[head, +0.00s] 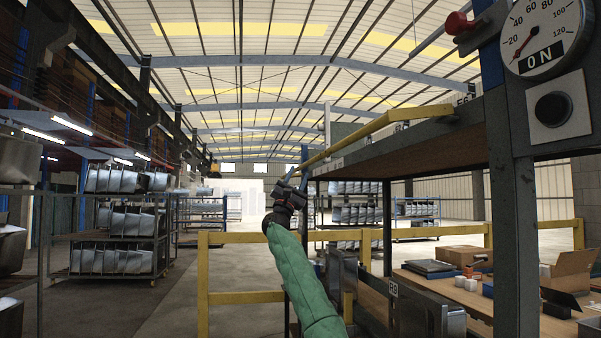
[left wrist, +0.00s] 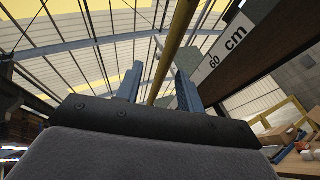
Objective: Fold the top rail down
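The top rail (head: 375,128) is a yellow bar along the edge of the rack's upper shelf, slanting down leftward to my left gripper in the head view. My left gripper (head: 298,172) is at the rail's far end, on the green-sleeved arm. In the left wrist view, the two blue-grey fingers of the left gripper (left wrist: 159,88) stand apart. The yellow rail (left wrist: 172,50) passes between them in that picture. I see no finger clearly touching it. My right gripper is not in view.
The upper shelf (head: 425,142) and a grey post (head: 513,200) with a gauge (head: 543,36) stand at right. Yellow guard rails (head: 245,297) cross below. A workbench (head: 430,284) holds boxes. Racks of metal sinks (head: 125,225) stand at left, with open floor between.

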